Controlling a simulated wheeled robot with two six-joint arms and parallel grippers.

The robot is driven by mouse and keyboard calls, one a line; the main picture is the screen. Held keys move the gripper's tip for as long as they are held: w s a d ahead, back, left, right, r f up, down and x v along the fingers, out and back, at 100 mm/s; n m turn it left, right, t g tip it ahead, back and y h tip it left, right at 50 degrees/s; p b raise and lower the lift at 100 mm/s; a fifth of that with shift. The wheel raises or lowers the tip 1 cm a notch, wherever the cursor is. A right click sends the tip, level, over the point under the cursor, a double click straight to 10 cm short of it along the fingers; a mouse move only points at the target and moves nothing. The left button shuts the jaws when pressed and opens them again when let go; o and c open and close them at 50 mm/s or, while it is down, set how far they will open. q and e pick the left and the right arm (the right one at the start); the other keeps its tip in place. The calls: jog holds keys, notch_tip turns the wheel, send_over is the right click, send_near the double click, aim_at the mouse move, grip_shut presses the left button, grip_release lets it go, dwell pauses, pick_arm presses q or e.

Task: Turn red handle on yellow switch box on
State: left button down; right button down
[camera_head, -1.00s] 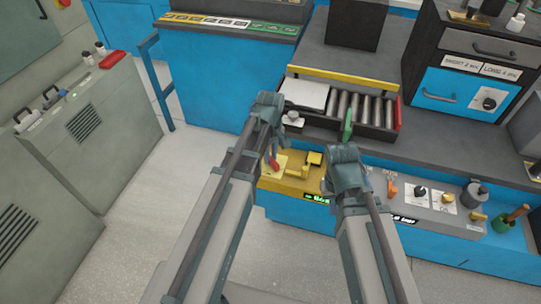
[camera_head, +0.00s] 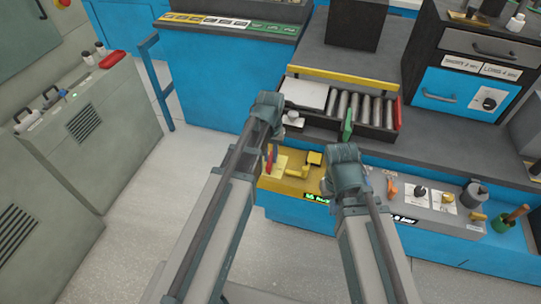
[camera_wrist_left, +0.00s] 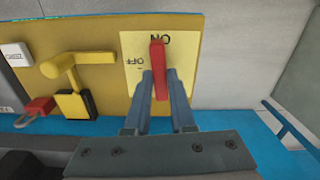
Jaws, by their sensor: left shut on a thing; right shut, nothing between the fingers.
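The yellow switch box (camera_head: 292,183) sits on the front of the bench. Its red handle (camera_wrist_left: 158,66) stands on a pale plate (camera_wrist_left: 131,46) marked ON and OFF. In the left wrist view the handle points to the ON mark, and OFF lies to its left. My left gripper (camera_wrist_left: 160,88) is shut on the red handle, one finger on each side. It also shows in the head view (camera_head: 269,150), where the fingers partly hide the handle (camera_head: 270,154). My right gripper (camera_head: 344,160) is shut and empty, above the bench front right of the box; its fingertips are hard to make out.
A yellow lever (camera_wrist_left: 67,66) stands beside the plate on the same box. A rack of grey cylinders (camera_head: 362,108) lies behind the grippers. Knobs and an orange switch (camera_head: 391,189) line the bench to the right. Open floor (camera_head: 150,205) lies to the left.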

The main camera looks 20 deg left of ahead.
aim_at(271, 158)
pick_arm(q)
jog(key=shift+m, duration=0.6)
jog(key=c, duration=0.8)
grip_release()
jog(key=shift+o, duration=0.2)
notch_tip(271, 158, up, 14)
jog(key=p, duration=1.4)
jog(key=shift+f, duration=0.1)
